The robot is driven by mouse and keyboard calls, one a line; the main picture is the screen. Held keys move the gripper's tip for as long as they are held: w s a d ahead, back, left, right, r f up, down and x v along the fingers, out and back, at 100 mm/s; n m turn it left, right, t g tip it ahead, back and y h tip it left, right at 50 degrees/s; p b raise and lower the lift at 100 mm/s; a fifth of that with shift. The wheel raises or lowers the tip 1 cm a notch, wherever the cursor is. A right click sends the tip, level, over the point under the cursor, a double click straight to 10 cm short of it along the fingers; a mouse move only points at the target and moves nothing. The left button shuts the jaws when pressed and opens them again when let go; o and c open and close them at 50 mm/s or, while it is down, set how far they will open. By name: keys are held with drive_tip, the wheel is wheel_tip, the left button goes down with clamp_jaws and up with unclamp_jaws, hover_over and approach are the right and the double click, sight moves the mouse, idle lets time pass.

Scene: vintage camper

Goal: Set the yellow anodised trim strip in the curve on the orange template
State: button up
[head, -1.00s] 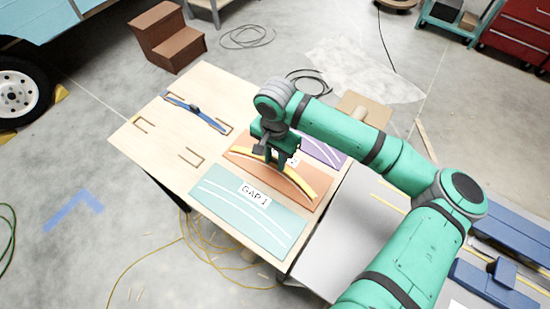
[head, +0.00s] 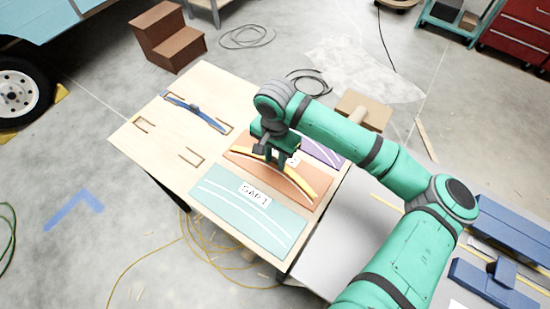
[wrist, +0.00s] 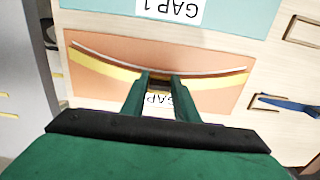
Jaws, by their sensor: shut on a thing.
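The orange template (head: 317,171) lies on the wooden table between the teal and purple templates. The curved yellow trim strip (head: 302,182) runs across it, low over or on its surface. My gripper (head: 275,160) points down at the strip's middle and is shut on it. In the wrist view my gripper (wrist: 160,80) hides the strip's middle; yellow shows on both sides, as at the right part of the strip (wrist: 215,82). A pale curved line on the orange template (wrist: 130,62) runs close beside the strip. I cannot tell whether the strip touches the template.
The teal template (head: 235,212) labelled GAP 1 lies in front, the purple template (head: 322,148) behind. A blue piece (head: 205,116) lies on the table's left part. A grey surface (head: 345,235) with blue fixtures (head: 490,285) is at the right.

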drive_tip(key=shift+f, duration=0.75)
idle(0.4)
drive_tip(key=o, duration=1.2)
drive_tip(key=shift+o, duration=0.2)
wheel_tip(320, 180, up, 11)
drive_tip(key=shift+f, duration=0.1)
